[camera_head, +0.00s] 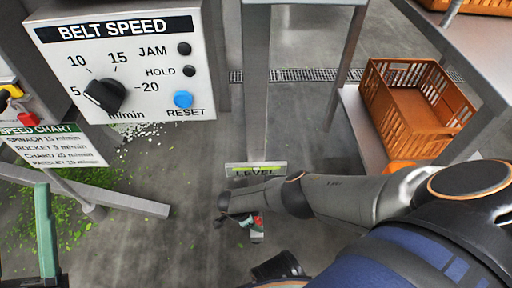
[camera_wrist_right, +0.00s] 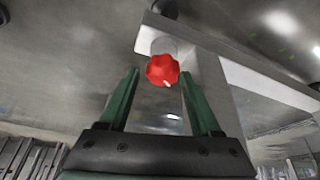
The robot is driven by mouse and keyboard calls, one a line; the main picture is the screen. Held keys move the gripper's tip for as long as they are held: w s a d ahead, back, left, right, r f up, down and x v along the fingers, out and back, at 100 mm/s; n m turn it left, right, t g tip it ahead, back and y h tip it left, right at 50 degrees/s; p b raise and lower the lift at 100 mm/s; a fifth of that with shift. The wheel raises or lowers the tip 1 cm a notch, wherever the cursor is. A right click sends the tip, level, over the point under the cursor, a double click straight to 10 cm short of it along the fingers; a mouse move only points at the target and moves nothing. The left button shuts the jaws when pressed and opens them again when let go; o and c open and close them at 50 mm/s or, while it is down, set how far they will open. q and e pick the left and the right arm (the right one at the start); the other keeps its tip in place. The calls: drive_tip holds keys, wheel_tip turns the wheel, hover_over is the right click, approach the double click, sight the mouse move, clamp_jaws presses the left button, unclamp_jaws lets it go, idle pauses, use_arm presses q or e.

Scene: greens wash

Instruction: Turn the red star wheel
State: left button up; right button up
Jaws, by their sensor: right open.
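The red star wheel (camera_wrist_right: 162,69) shows in the right wrist view, with a small white mark near its lower edge. It sits on a short pale stem at the end of a grey metal beam. In the wrist view the two green fingers of my right gripper (camera_wrist_right: 159,78) are apart and empty, one to each side of the wheel. I cannot tell whether they touch it. One green finger of my left gripper (camera_head: 45,232) shows at lower left; its opening is unclear.
A level plate (camera_head: 256,169) is just above my right gripper. The belt speed panel (camera_head: 130,65) with a black knob (camera_head: 104,96) and blue reset button (camera_head: 183,99) is at upper left. An orange crate (camera_head: 418,95) stands on a shelf at right. Green scraps litter the floor at left.

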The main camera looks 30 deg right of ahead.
use_arm(q)
drive_tip(key=shift+f, duration=0.1)
use_arm(e)
drive_tip(key=shift+w+r, duration=0.1)
drive_tip(key=shift+w, duration=0.25)
